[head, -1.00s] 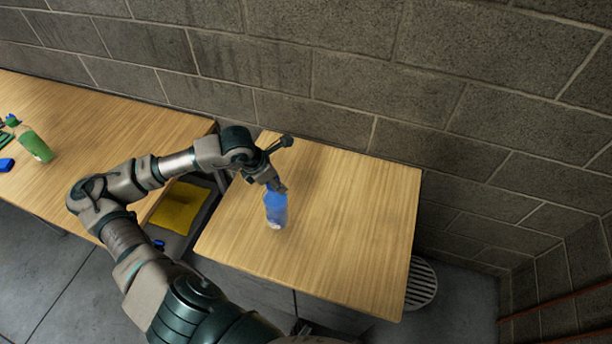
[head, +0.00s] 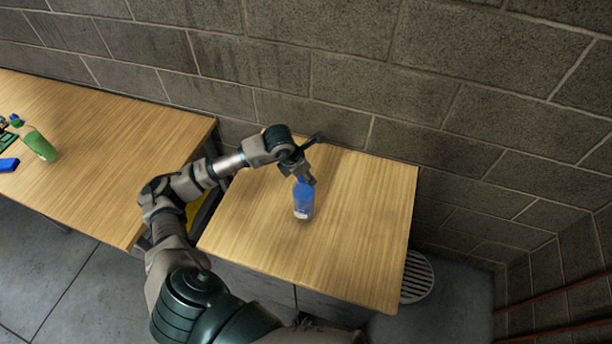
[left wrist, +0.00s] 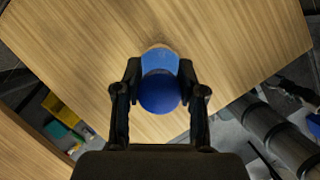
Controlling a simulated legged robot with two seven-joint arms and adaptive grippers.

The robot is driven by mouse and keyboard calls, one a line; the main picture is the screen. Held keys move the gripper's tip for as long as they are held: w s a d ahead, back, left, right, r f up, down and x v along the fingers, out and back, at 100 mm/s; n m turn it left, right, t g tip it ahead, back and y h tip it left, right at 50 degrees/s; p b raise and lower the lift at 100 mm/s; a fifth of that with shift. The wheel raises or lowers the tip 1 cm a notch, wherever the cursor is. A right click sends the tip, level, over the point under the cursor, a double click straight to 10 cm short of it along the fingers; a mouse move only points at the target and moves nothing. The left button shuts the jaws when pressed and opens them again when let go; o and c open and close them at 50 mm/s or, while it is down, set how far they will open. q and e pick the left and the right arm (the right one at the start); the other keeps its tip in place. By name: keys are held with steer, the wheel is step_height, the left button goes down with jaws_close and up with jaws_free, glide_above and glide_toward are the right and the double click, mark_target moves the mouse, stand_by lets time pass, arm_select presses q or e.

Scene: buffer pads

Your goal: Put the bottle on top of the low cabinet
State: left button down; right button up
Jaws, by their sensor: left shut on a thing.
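A blue bottle (head: 303,204) is upright at the low cabinet's wooden top (head: 365,235), left of the top's middle. My left gripper (head: 305,181) is shut on the bottle's upper part from above. In the left wrist view the gripper's fingers (left wrist: 160,92) stand on both sides of the blue bottle (left wrist: 160,68), with its round blue cap (left wrist: 159,94) closest to the camera. I cannot tell whether the bottle's base touches the wood. My right gripper is not in view.
A block wall runs behind both. The cabinet top's right side is clear. A round grate (head: 418,277) lies on the floor at right.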

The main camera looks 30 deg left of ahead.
arm_select(q)
steer(key=shift+d+f, duration=0.1)
steer(key=shift+f, duration=0.6)
steer(key=c, duration=0.7)
jaws_free()
steer(key=v, duration=1.2)
steer(key=shift+b, duration=0.3)
